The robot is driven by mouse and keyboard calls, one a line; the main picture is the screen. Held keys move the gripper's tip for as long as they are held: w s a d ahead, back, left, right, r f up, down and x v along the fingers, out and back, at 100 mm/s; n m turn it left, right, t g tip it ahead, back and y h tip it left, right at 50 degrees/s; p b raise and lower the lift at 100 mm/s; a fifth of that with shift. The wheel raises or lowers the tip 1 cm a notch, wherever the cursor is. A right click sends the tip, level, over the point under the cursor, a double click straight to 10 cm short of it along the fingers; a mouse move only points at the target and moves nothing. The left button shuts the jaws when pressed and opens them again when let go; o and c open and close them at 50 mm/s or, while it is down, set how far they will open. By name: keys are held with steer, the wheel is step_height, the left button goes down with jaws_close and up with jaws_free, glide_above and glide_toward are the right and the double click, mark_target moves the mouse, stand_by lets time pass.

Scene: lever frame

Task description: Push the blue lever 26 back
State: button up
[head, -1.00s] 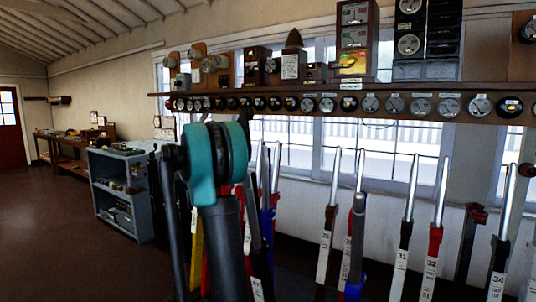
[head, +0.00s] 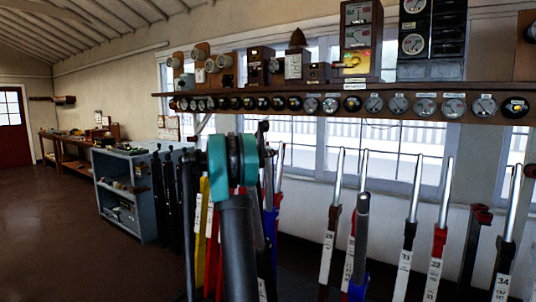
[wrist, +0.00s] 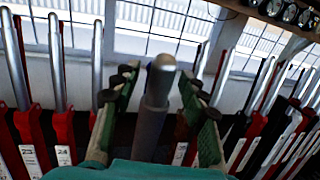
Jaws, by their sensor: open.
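In the wrist view my gripper (wrist: 156,76) is open, with one green, dark-tipped finger on each side of a lever with a dark grey shaft and a rounded metal top (wrist: 149,125). The lever stands between the fingers with gaps beside it; its colour and number are hidden. In the head view a blue lever (head: 269,228) shows partly behind my arm, its number unreadable. Another lever with a dark shaft and blue lower part (head: 357,291) leans forward to the right. My gripper is mostly hidden behind my teal arm joint in the head view.
Red levers with white number plates (wrist: 65,135) stand close on the left in the wrist view, and more stand on the right. A shelf of round dials (head: 400,103) runs above the levers. A grey cabinet (head: 125,190) stands left; open floor lies beyond.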

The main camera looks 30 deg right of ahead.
steer(key=shift+d, duration=0.15)
jaws_close()
stand_by(0.4)
